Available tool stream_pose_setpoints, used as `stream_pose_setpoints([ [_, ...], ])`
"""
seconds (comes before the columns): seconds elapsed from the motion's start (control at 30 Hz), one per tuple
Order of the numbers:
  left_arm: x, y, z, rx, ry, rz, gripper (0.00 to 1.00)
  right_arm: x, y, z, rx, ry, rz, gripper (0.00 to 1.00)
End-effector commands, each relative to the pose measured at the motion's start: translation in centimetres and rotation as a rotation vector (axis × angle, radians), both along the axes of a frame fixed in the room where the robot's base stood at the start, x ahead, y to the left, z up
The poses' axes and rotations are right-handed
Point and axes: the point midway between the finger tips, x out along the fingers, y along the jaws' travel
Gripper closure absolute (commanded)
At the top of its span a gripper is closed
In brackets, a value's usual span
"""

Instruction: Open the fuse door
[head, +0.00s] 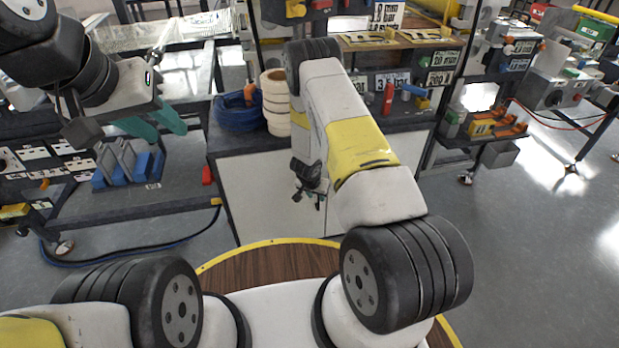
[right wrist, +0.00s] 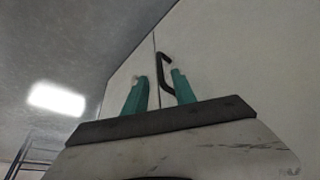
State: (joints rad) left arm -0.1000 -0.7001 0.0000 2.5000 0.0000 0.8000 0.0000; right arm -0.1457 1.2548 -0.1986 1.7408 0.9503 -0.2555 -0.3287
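The pale cabinet doors (head: 258,195) under the middle bench stand in front of me and look shut. In the right wrist view a dark seam runs between two pale door panels (right wrist: 225,50). A black bar handle (right wrist: 160,70) sits by that seam. My right gripper (right wrist: 158,82) is open, its two teal fingers apart, with the handle showing between them, close to the right finger. I cannot tell whether they touch. In the head view my right arm hides much of the doors, and the handle cannot be made out. My left gripper (head: 160,116) is open and empty at upper left.
A blue cable coil (head: 237,112) and a stack of pale tape rolls (head: 275,100) stand on the bench above the doors. A blue rack (head: 128,165) sits on the left cart under my left gripper. Open floor (head: 510,240) lies to the right.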

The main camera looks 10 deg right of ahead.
Motion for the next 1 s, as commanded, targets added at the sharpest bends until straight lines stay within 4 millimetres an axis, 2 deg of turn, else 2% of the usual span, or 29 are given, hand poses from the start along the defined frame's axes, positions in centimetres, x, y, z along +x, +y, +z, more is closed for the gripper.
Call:
stream_pose_setpoints([
  [0.5, 0.0, 0.0, 0.0, 0.000, 0.000, 0.000, 0.64, 2.2, -1.5, -6.5, -0.001, 0.001, -0.002, 0.68],
  [0.87, 0.0, 0.0, 0.0, 0.000, 0.000, 0.000, 0.64, 2.4, -1.6, -7.2, 0.000, 0.000, -0.001, 0.68],
  [0.9, 0.0, 0.0, 0.0, 0.000, 0.000, 0.000, 0.64, 2.5, -1.6, -7.2, 0.000, 0.000, -0.001, 0.70],
  [1.0, 0.0, 0.0, 0.0, 0.000, 0.000, 0.000, 0.64, 2.5, -1.6, -7.2, 0.000, 0.000, -0.001, 0.89],
])
